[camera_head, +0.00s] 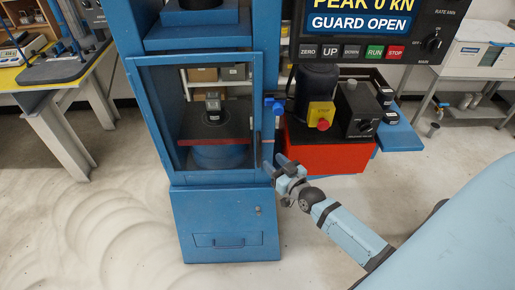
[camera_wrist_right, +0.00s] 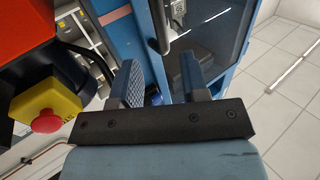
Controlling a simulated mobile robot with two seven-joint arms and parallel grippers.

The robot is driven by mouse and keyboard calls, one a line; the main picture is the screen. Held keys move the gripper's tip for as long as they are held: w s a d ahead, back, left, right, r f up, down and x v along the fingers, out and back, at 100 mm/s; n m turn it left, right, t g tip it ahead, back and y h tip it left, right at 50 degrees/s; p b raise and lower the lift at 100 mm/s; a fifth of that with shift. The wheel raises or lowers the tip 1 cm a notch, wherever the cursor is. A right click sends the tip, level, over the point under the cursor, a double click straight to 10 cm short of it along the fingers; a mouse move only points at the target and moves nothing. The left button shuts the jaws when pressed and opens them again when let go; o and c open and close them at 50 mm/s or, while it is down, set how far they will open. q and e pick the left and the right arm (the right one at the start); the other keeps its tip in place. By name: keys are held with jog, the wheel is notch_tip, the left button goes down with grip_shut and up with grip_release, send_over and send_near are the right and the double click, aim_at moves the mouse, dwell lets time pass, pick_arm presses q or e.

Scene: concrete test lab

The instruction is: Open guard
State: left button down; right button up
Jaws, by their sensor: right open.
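The blue testing machine stands in the middle of the head view. Its guard (camera_head: 158,122), a blue-framed clear door, spans the front of the chamber; I cannot tell how far ajar it is. The display (camera_head: 360,22) above reads GUARD OPEN. A dark upright handle (camera_head: 256,150) is at the guard's right edge and also shows in the wrist view (camera_wrist_right: 162,28). My right gripper (camera_head: 275,165) is open and empty, just right of the handle's lower end. In the wrist view its two fingers (camera_wrist_right: 162,82) point toward the handle, which lies beyond them. My left gripper is not in view.
Floor in front is clear.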

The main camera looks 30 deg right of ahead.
aim_at(260, 150)
jog(key=w, duration=0.8)
jog(key=shift+a, duration=0.25)
jog(key=shift+c, duration=0.2)
grip_shut()
